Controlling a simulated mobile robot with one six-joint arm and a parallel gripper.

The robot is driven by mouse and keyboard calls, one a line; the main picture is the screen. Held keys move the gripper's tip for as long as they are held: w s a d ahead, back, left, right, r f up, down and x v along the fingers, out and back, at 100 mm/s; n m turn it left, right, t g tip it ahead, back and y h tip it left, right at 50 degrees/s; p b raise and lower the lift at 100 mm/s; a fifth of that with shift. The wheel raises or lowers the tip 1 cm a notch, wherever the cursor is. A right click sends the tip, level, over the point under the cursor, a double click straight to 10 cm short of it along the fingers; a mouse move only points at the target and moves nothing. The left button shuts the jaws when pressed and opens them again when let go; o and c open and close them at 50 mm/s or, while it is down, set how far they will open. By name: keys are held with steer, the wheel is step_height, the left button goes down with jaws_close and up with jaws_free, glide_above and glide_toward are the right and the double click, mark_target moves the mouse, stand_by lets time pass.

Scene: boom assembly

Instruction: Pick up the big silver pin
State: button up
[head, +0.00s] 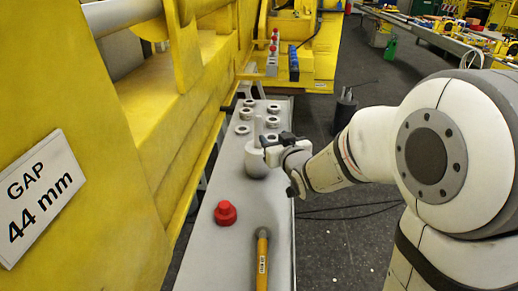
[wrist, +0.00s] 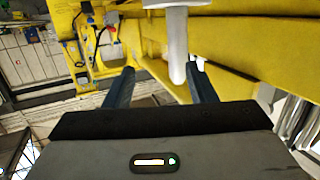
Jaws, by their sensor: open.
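The big silver pin (head: 257,128) stands upright on the grey bench, with a wide pale round base (head: 258,162). In the wrist view the pin's pale shaft (wrist: 177,48) comes down from the top edge, its rounded tip near the right finger. My gripper (head: 273,143) is open right at the pin, with its dark fingers beside the shaft. In the wrist view the two blue-grey fingers (wrist: 160,68) are spread apart, and the shaft shows toward the right of the space between them. I cannot tell whether either finger touches it.
Several silver rings (head: 242,129) lie at the bench's far end. A red knob (head: 225,213) and a hammer with a yellow handle (head: 262,262) lie nearer. A yellow steel boom (head: 95,130) with a "GAP 44 mm" sign (head: 40,197) borders the bench (head: 218,254) on the left.

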mark_target(260, 126)
steer(key=a+y, duration=0.1)
steer(key=w+a+t+y, duration=0.1)
steer(key=shift+a+r+n, duration=0.1)
steer(key=shift+a+n, duration=0.3)
steer(key=p+x, duration=0.1)
steer(key=x, duration=0.1)
steer(key=p+x, duration=0.1)
steer(key=x, duration=0.1)
steer(key=p+x, duration=0.1)
steer(key=x, duration=0.1)
steer(key=shift+w+r, duration=0.4)
steer(key=shift+w+a+p, duration=0.2)
steer(key=shift+w+p, duration=0.1)
steer(key=shift+w, duration=0.1)
steer(key=shift+f, duration=0.1)
steer(key=shift+c, duration=0.5)
jaws_close()
